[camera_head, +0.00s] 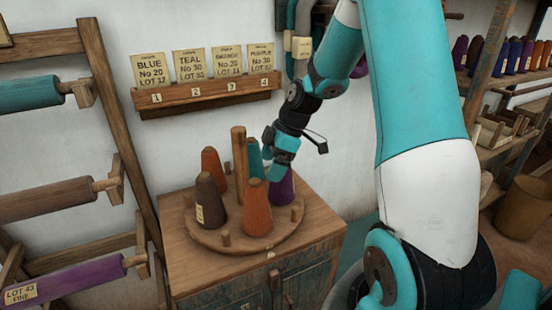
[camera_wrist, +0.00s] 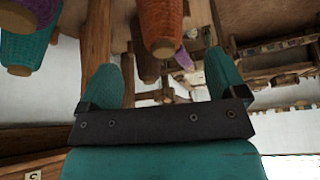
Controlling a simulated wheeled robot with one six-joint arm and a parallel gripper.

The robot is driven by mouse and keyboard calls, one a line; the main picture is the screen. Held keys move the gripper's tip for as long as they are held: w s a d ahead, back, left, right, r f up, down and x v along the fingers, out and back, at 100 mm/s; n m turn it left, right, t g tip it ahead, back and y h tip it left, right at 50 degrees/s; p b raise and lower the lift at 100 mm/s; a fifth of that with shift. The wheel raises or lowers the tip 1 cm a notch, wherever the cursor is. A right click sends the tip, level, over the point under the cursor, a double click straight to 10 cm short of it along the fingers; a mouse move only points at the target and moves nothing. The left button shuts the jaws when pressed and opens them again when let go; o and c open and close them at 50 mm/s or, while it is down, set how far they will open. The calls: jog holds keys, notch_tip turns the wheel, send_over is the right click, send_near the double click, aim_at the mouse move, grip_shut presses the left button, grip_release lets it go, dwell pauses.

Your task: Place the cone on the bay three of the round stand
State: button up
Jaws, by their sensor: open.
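The round stand (camera_head: 212,238) is a wooden disc with a centre post and short pegs, on a cabinet. It bears several upright cones: a brown one with a label (camera_head: 209,203), an orange one in front (camera_head: 257,210), another orange one behind (camera_head: 212,168), a teal one (camera_head: 254,157) and a purple one (camera_head: 282,190). I cannot tell which is the task's cone, and no bay numbers are readable. My gripper (camera_head: 275,158) is above the purple cone, beside the teal one. In the wrist view my gripper (camera_wrist: 160,85) is open, with nothing visible held between its fingers.
A wooden card rack (camera_head: 208,95) on the wall holds blue, teal, orange and purple cards above numbered tags. A frame with wound rollers (camera_head: 45,200) stands left. Shelves with several cones (camera_head: 505,55) are at right. Bare cabinet top (camera_head: 320,225) lies right of the stand.

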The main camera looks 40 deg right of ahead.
jog(key=s+a+r+m+g, duration=0.1)
jog(key=s+a+r, duration=0.25)
jog(key=a, duration=0.35)
jog(key=s+a+r, duration=0.2)
jog(key=a+r, duration=0.2)
jog(key=a, duration=0.3)
jog(key=s+a+r+m, duration=0.1)
jog(key=s+a+m, duration=0.1)
jog(key=s+a, duration=0.4)
jog(key=s+a+r+m+g, duration=0.1)
jog(key=s+a, duration=0.4)
jog(key=s, duration=0.5)
jog(key=shift+a+r+m+g, duration=0.3)
jog(key=shift+a+r+m, duration=0.1)
jog(key=shift+r, duration=0.05)
jog(key=shift+f, duration=0.1)
